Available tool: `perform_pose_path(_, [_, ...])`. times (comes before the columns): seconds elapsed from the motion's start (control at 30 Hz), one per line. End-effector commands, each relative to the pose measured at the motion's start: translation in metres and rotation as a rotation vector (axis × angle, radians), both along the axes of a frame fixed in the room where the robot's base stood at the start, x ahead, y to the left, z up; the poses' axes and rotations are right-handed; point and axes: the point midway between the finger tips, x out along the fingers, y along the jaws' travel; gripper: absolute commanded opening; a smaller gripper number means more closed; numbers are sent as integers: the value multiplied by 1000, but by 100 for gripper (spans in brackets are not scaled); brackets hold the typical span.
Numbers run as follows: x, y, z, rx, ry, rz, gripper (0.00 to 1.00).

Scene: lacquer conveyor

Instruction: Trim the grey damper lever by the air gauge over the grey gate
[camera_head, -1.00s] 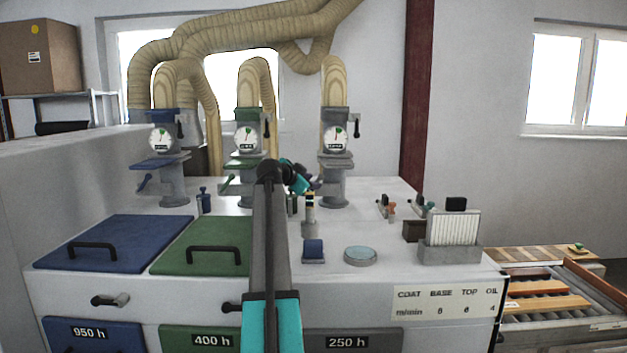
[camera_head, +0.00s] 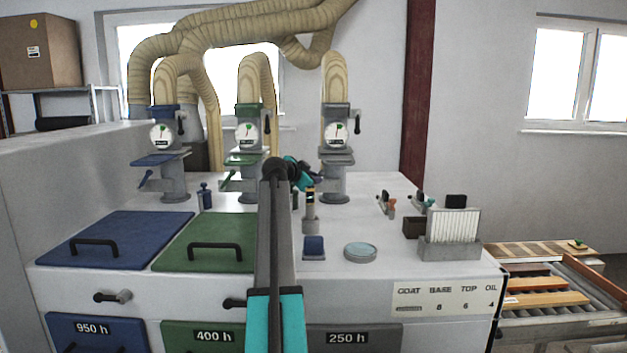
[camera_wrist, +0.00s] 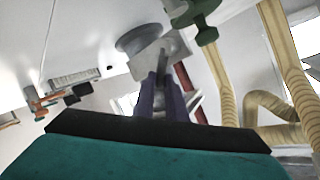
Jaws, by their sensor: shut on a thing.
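The grey gate (camera_head: 336,155) is on the rightmost duct station, with the round white air gauge (camera_head: 336,132) above it. The gauge has a small green mark near its top; the needle is too small to read surely. My gripper (camera_head: 314,181) is at the left side of this station, below the gate. In the wrist view its dark fingers (camera_wrist: 166,92) are shut on the grey damper lever (camera_wrist: 184,76), beside a pale grey block.
A green station (camera_head: 246,160) and a blue station (camera_head: 170,160) stand to the left, each with its own gauge and lever. A small grey post (camera_head: 310,212), a blue block (camera_head: 314,246) and a round dish (camera_head: 360,252) are on the white top. A panel rack (camera_head: 450,245) stands right.

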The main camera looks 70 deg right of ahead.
Motion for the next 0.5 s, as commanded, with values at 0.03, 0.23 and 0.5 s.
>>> perform_pose_path(0.03, [-2, 0, -2, 4, 3, -4, 0])
perform_pose_path(0.23, [-2, 0, -5, 0, 16, -5, 0])
perform_pose_path(0.5, [-1, 1, -5, -14, 55, -6, 0])
